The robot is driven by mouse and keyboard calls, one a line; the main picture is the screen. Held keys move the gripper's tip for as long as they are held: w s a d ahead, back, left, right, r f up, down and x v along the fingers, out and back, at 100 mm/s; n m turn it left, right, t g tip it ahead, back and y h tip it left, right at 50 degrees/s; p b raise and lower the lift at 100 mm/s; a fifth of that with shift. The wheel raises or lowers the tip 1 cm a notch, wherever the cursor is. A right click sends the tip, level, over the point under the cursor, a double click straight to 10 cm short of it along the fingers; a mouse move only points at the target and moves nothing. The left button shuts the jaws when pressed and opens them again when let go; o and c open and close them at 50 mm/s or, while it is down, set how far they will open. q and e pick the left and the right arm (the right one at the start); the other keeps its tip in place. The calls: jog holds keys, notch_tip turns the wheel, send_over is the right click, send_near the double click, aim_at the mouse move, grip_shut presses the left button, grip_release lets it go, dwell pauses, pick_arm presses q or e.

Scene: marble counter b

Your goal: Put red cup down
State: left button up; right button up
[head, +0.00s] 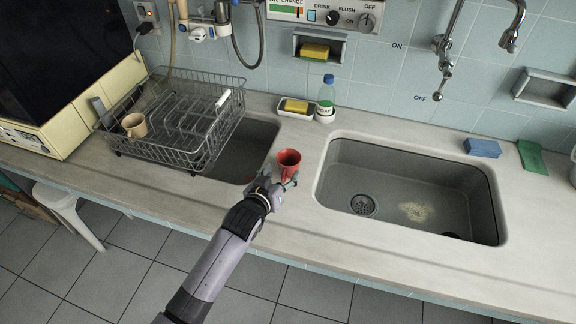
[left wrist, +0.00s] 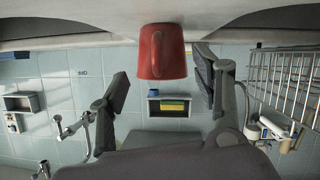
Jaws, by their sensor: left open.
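The red cup (head: 289,158) stands upright on the strip of counter between the two sinks, its open top showing in the head view. In the left wrist view, which is upside down, the red cup (left wrist: 162,52) is between the two fingers with its base at the counter. Its handle faces my left gripper (head: 279,184). That gripper is open, low at the front side of the cup, with a gap seen between the left-hand finger and the cup. Whether the other finger touches it is unclear. My right gripper is not in view.
A wire dish rack (head: 180,150) with a tan cup (head: 135,125) stands at the left, partly over the small sink (head: 235,155). The large sink (head: 410,190) opens to the right. A soap bottle (head: 326,95) and sponge dish (head: 295,108) stand behind. The front counter strip is clear.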

aim_at(287, 169)
pick_arm(q)
jog(key=shift+x, duration=1.2)
jog(key=shift+s, duration=0.1)
grip_shut()
jog(key=shift+r, duration=0.1)
